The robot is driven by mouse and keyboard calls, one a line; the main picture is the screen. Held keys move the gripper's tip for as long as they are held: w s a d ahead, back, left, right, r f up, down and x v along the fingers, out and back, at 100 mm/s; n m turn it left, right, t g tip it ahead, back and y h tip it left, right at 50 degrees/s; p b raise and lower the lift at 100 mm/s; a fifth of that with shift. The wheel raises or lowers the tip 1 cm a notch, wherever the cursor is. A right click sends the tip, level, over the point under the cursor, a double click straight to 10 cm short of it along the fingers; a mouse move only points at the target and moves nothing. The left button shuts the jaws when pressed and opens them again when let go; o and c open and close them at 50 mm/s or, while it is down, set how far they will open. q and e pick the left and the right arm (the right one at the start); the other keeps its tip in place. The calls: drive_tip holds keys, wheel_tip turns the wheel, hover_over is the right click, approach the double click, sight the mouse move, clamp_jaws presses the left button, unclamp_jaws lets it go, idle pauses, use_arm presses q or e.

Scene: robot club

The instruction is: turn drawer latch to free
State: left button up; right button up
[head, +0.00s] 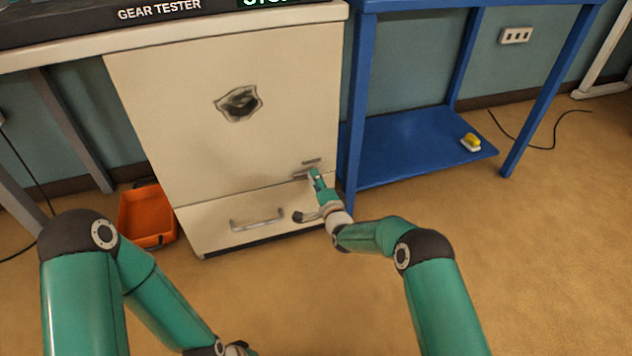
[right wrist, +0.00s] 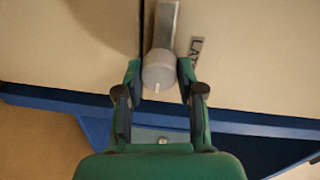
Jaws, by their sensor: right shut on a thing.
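The drawer (head: 190,228) is at the bottom of the cream cabinet under the gear tester and looks shut, with a bar handle (head: 257,220) on its front. The latch (head: 303,176) sits near the drawer's upper right corner, mostly hidden by my right gripper (head: 315,174). In the right wrist view the latch shows as a round grey knob (right wrist: 158,70) with a flat lever running roughly along the drawer seam. My right gripper (right wrist: 158,88) is shut on the knob, one finger on each side. My left gripper is out of the head view, below its bottom edge.
A blue bench (head: 400,143) stands close on the right, its front leg near my right gripper. A yellow and white brush (head: 471,142) lies on its lower shelf. An orange bin (head: 146,214) is left of the drawer. The floor in front is clear.

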drive_tip(key=o, duration=1)
drive_tip(key=shift+d+f, duration=0.25)
drive_tip(key=shift+f, duration=0.05)
drive_tip(key=shift+o, duration=0.7)
drive_tip(key=shift+a+r, duration=0.1)
drive_tip(key=shift+r, duration=0.05)
drive_tip(key=v, duration=1.2)
